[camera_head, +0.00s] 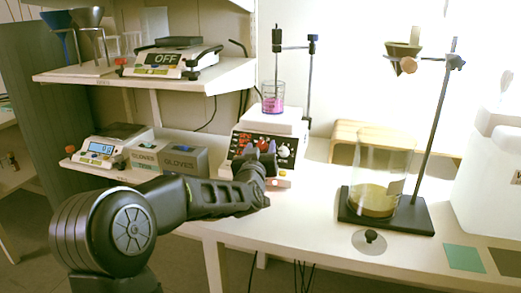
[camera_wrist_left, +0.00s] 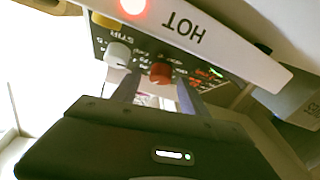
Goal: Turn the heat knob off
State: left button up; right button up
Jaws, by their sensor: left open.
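The hotplate stirrer (camera_head: 268,122) stands on the bench with a dark front panel (camera_head: 282,150). In the left wrist view the panel shows upside down, with a red knob (camera_wrist_left: 160,73) and a white knob (camera_wrist_left: 118,54) close to a STIR label. A HOT label and a lit red light (camera_wrist_left: 132,6) show on the pale strip beside it. My left gripper (camera_head: 261,149) is in front of the panel, its fingers open. In the wrist view its fingertips (camera_wrist_left: 158,82) stand on either side of the red knob; whether they touch it I cannot tell. My right gripper is not in view.
A beaker of pink liquid (camera_head: 272,104) is on the hotplate, beside an upright rod. Glove boxes (camera_head: 184,160) and a lit scale (camera_head: 101,149) are at left. A large beaker (camera_head: 383,160) stands on a dark base at right. The bench front between is mostly clear.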

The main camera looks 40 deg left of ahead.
pick_arm(q)
jog(key=shift+c, duration=0.4)
grip_shut()
dwell(0.4)
